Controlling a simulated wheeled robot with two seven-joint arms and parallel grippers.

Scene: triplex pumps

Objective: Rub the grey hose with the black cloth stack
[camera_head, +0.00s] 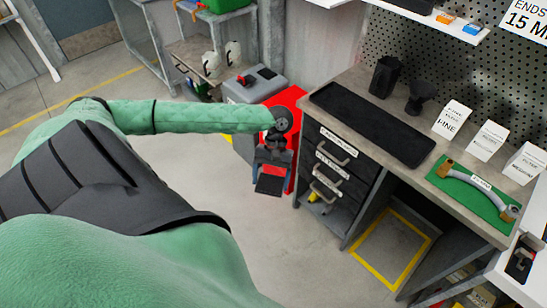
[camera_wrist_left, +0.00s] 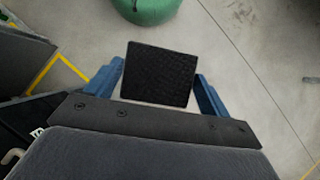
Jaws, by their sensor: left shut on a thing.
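The grey hose (camera_head: 478,190) is a short curved piece with brass-coloured and metal end fittings. It lies on a green mat (camera_head: 450,188) at the right end of the workbench in the head view. My left gripper (camera_head: 270,180) is in front of the bench's left side, over the floor and well away from the hose. It is shut on the black cloth stack (camera_wrist_left: 160,75), a dark textured square between its blue fingers in the left wrist view. The hose is not in the wrist view. My right gripper is not in view.
The workbench (camera_head: 345,85) bears a black tray (camera_head: 372,123), dark cups (camera_head: 384,76) and white labelled boxes (camera_head: 487,140). Drawers (camera_head: 335,165) face the floor at its left. A red cabinet (camera_head: 290,100) stands behind my left gripper. Open floor lies in front of the bench.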

